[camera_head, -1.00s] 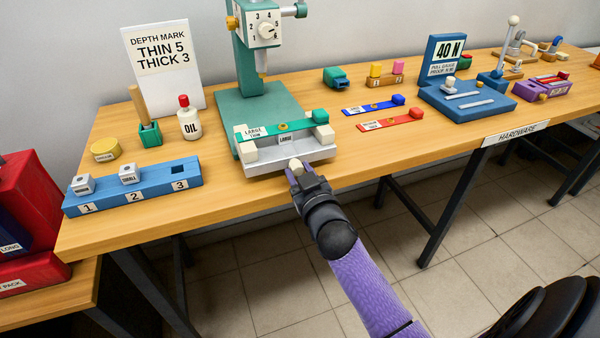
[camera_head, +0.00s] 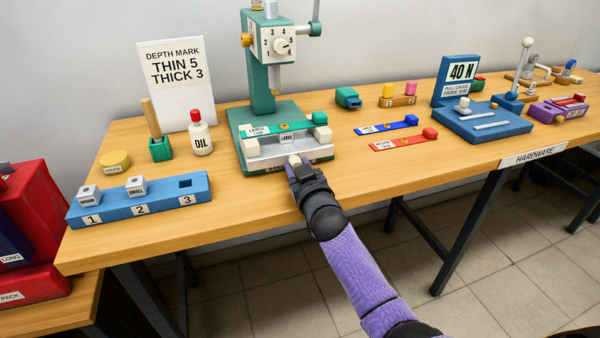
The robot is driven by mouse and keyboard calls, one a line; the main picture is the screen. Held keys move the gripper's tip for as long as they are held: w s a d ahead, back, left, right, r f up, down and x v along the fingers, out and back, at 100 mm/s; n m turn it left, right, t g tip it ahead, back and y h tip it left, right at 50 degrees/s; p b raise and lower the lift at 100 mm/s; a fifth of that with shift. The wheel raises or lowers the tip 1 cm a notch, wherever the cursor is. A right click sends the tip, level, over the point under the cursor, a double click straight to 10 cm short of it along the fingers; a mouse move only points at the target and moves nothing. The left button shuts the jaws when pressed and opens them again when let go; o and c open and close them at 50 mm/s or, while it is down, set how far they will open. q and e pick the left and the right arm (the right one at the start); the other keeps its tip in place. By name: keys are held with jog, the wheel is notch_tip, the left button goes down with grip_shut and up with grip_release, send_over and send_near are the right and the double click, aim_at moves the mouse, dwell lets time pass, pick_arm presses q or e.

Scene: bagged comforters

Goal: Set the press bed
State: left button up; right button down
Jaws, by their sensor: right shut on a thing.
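The green press (camera_head: 262,80) stands on the bench with a white numbered dial (camera_head: 277,45) on its head. Its silver sliding bed (camera_head: 265,160) sits over the green base, whose front edge shows below it. A green strip (camera_head: 300,127) labelled LARGE THIN lies across the bed, between white blocks, with a gold piece on it. A LARGE label is on the bed front. My right gripper (camera_head: 297,163) is shut on a small pale knob at the bed's front. My left gripper is not in view.
A blue rack (camera_head: 140,200) numbered 1 to 3 holds two grey blocks; slot 3 is empty. An oil bottle (camera_head: 200,135) and a DEPTH MARK sign (camera_head: 175,70) stand left. Blue (camera_head: 385,126) and red (camera_head: 403,140) strips lie right, before a blue 40 N gauge (camera_head: 485,122).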

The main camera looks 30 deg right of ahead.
jog(key=shift+c, duration=1.6)
grip_release()
jog(key=shift+s+a, duration=0.1)
jog(key=shift+s, duration=0.05)
jog(key=p+v, duration=0.4)
jog(key=v, duration=0.5)
jog(key=shift+s, duration=0.35)
